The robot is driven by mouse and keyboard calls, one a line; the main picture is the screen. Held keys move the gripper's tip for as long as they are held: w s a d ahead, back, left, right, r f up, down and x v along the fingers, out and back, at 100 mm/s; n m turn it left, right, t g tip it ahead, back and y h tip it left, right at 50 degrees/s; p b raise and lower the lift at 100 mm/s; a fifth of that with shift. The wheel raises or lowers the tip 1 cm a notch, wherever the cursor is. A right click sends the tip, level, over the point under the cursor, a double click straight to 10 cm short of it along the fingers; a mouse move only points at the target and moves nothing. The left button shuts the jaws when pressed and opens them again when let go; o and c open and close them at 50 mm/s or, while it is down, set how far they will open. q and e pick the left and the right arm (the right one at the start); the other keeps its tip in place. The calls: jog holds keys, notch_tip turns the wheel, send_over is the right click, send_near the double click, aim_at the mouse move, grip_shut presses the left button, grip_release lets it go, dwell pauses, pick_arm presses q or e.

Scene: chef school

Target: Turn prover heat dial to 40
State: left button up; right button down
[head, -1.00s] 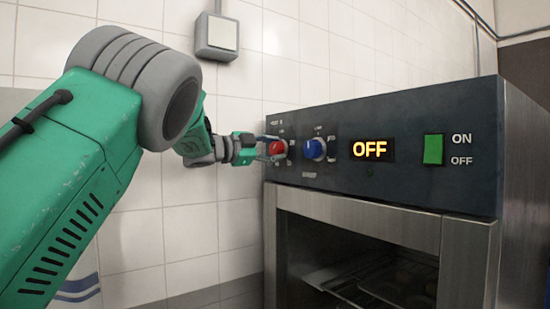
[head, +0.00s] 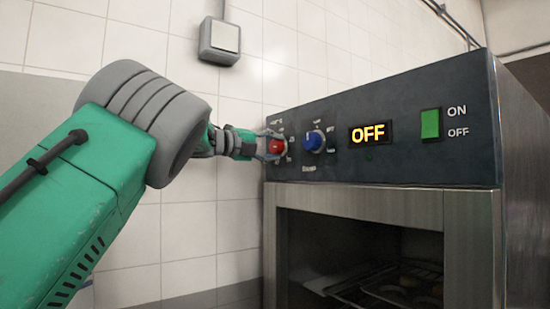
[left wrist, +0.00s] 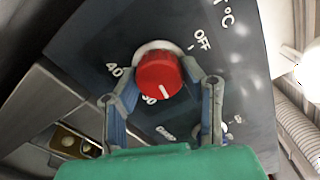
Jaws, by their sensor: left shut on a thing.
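The red heat dial (head: 277,147) is at the left end of the prover's dark front panel (head: 410,164). My left gripper (head: 262,146) reaches it from the left and is shut on it. In the left wrist view the dial (left wrist: 158,74) sits between the two fingers of my left gripper (left wrist: 163,90), one on each side. Its white line points down and slightly right in that view. The marks OFF, 40 and what looks like 30 show around it; 40 is at its left. Other marks are hidden. My right gripper is not in view.
A blue dial (head: 314,140) is just right of the red one. Farther right are a display (head: 370,133) reading OFF and a green switch (head: 431,123) marked ON and OFF. Below is the prover's chamber with racks (head: 375,285). A tiled wall (head: 190,245) is behind.

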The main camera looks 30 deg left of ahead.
pick_arm(q)
jog(key=m+b, duration=0.1)
jog(key=m, duration=0.1)
jog(key=m+b, duration=0.1)
jog(key=shift+w+f+m+b, duration=0.1)
jog(key=shift+f+m+b, duration=0.3)
jog(key=m+b, duration=0.2)
jog(key=m, duration=0.1)
jog(key=shift+m+b, duration=0.3)
jog(key=shift+b, duration=0.05)
jog(key=m+b, duration=0.4)
jog(key=m, duration=0.2)
jog(key=shift+a+r, duration=0.15)
jog(key=m+b, duration=0.1)
jog(key=m, duration=0.3)
jog(key=shift+r+m+b, duration=0.1)
jog(key=shift+m+b, duration=0.3)
jog(key=shift+r+m+b, duration=0.15)
jog(key=shift+m+b, duration=0.4)
jog(key=shift+m, duration=1.25)
jog(key=shift+r, duration=0.1)
jog(key=o, duration=0.9)
jog(key=shift+o, duration=1.2)
jog(key=shift+w, duration=0.2)
